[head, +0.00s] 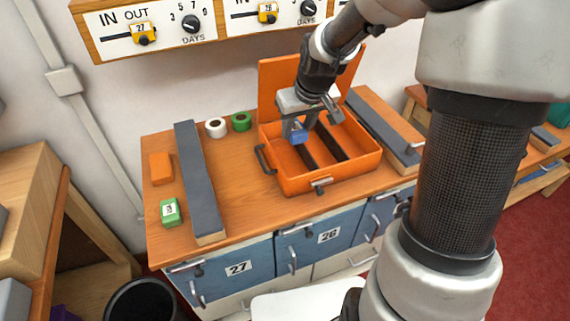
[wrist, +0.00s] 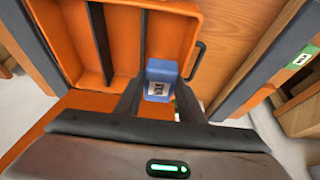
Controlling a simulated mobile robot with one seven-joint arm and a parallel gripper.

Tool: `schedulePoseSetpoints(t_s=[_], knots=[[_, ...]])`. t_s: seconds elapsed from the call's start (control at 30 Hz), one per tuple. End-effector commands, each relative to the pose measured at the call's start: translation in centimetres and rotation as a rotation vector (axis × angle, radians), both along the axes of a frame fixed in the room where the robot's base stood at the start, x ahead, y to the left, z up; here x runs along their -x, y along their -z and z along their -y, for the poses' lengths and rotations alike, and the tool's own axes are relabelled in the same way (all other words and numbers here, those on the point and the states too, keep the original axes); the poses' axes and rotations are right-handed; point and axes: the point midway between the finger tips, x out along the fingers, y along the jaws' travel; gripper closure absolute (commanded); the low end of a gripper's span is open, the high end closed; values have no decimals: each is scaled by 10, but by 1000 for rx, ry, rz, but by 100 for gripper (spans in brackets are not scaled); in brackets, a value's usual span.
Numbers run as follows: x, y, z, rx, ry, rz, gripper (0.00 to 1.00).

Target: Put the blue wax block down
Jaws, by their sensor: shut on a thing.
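The blue wax block (head: 299,136) is small, with a pale label that faces me in the wrist view (wrist: 161,75). My gripper (head: 296,127) is shut on it; in the wrist view the two dark fingers (wrist: 155,95) press its sides. In the head view the block shows over the left part of the open orange case (head: 290,187). I cannot tell its height above the case floor. In the wrist view the block overlaps the near edge of the case (wrist: 215,20).
Dark dividers split the case, and its lid stands open behind. On the bench (head: 235,205) are an orange block (head: 160,167), a green labelled block (head: 170,212), long grey-topped bars (head: 198,180), a white roll (head: 215,127) and a green roll (head: 241,121). Bare wood lies left of the case.

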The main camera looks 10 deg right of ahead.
Motion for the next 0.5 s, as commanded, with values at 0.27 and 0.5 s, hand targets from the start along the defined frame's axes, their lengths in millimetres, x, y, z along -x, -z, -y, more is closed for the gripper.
schedulePoseSetpoints(t_s=[0.27, 0.5], knots=[[1, 30, -3, -2, -7, -3, 88], [0, 61, -3, 0, -5, 0, 88]])
